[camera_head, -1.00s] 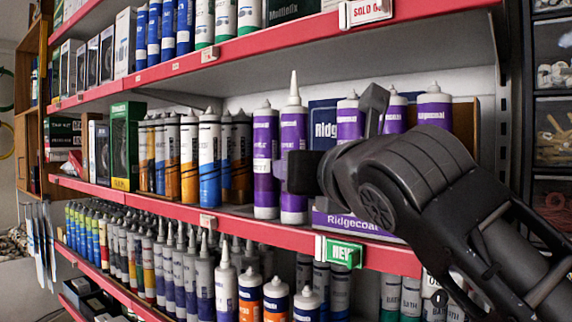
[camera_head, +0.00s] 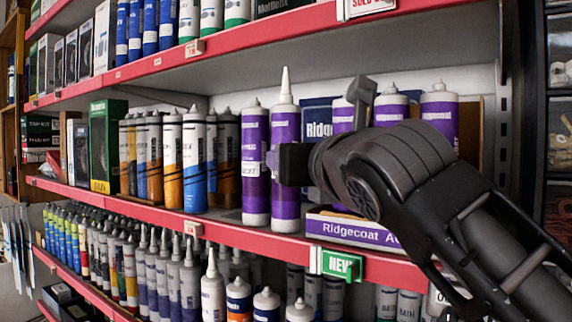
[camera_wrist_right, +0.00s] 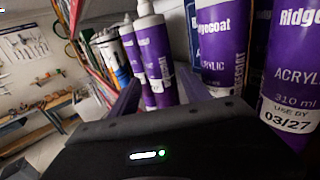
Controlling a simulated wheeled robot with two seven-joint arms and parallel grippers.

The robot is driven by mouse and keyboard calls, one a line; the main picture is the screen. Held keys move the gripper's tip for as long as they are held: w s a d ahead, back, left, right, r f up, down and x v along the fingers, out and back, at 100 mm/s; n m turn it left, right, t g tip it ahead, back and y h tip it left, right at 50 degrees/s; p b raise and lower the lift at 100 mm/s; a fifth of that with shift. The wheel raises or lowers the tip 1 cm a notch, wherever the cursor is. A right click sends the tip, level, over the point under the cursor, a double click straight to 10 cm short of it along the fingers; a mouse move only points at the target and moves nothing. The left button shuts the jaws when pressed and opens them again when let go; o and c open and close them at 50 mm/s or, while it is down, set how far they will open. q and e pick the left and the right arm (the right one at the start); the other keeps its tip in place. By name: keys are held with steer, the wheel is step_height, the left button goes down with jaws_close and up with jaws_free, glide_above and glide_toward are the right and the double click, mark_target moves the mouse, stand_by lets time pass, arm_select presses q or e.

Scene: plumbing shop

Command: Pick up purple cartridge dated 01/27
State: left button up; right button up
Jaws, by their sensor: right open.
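Purple cartridges with white caps stand upright on the middle shelf. More purple ones (camera_head: 439,112) stand right, partly behind my arm. My right gripper (camera_head: 290,163) is open, its visible finger in front of the taller-nozzled cartridge; contact cannot be told. In the wrist view, two purple cartridges (camera_wrist_right: 153,45) stand ahead between the fingers. A near cartridge (camera_wrist_right: 292,75) at right reads 03/27. I cannot read 01/27 anywhere. My left gripper is not in view.
A Ridgecoat display tray (camera_head: 350,229) with a low front lies right of the pair. Orange and blue tubes (camera_head: 194,165) stand close on the left. The red shelf edge (camera_head: 250,238) has a green NEW tag (camera_head: 340,265). A shelf hangs above.

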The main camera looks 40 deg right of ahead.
steer(key=p+x, duration=0.1)
steer(key=x, duration=0.4)
steer(key=shift+p, duration=0.3)
stand_by(0.4)
jaws_close()
stand_by(0.5)
